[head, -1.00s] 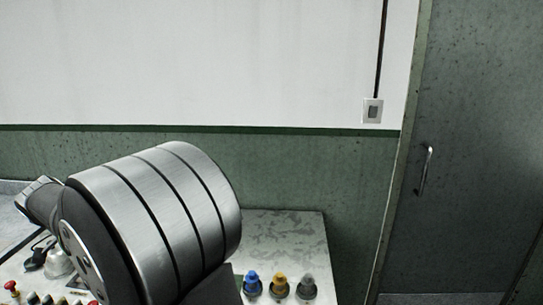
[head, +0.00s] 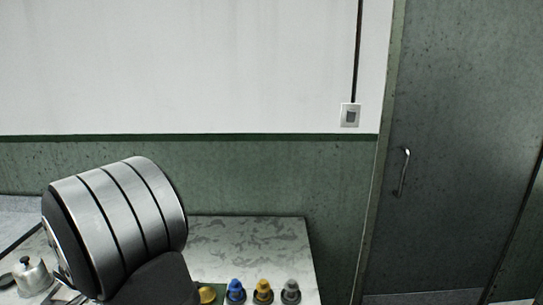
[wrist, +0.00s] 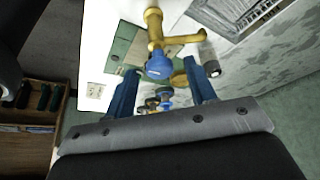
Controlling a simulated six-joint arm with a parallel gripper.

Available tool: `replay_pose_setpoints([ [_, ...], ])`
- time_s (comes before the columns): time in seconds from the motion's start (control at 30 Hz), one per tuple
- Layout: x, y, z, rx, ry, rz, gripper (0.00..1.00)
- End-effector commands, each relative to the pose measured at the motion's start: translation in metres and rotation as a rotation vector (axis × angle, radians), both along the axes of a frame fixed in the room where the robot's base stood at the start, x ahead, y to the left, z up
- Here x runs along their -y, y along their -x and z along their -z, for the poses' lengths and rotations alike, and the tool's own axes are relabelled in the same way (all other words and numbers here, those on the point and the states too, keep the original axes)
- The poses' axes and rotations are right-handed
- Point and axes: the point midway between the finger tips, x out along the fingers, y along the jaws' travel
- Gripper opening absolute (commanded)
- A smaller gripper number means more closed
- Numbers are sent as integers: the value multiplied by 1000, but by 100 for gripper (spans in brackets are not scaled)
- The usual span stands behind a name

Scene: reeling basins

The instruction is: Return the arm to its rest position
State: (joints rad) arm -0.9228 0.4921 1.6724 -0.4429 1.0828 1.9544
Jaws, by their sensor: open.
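My gripper (wrist: 162,90) shows in the wrist view with its two blue fingers spread apart and nothing held between them. Beyond the fingers is a brass pipe fitting (wrist: 154,25) with a blue cap (wrist: 159,67); it looks apart from the fingers, though its distance is hard to judge. In the head view my large silver arm link fills the lower left, and the gripper itself is out of sight.
A pale stone-topped counter (head: 255,238) carries a row of blue (head: 235,288), yellow (head: 263,288) and grey (head: 290,288) knobbed pieces. A metal pot (head: 31,277) stands at far left. A grey-green door (head: 455,170) is at right. The counter behind the knobs is bare.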

Motion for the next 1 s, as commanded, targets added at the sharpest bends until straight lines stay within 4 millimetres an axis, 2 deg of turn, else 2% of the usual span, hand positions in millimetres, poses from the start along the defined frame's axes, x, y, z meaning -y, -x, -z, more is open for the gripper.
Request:
replay_pose_setpoints([
  [0.33, 1, 0, 2, 0, 0, 0, 50],
  [0.47, -1, 1, -3, 1, -1, -1, 50],
  [0.67, -9, 8, -29, 2, -3, -2, 50],
  [1.0, -28, 26, -92, 2, -4, -1, 50],
])
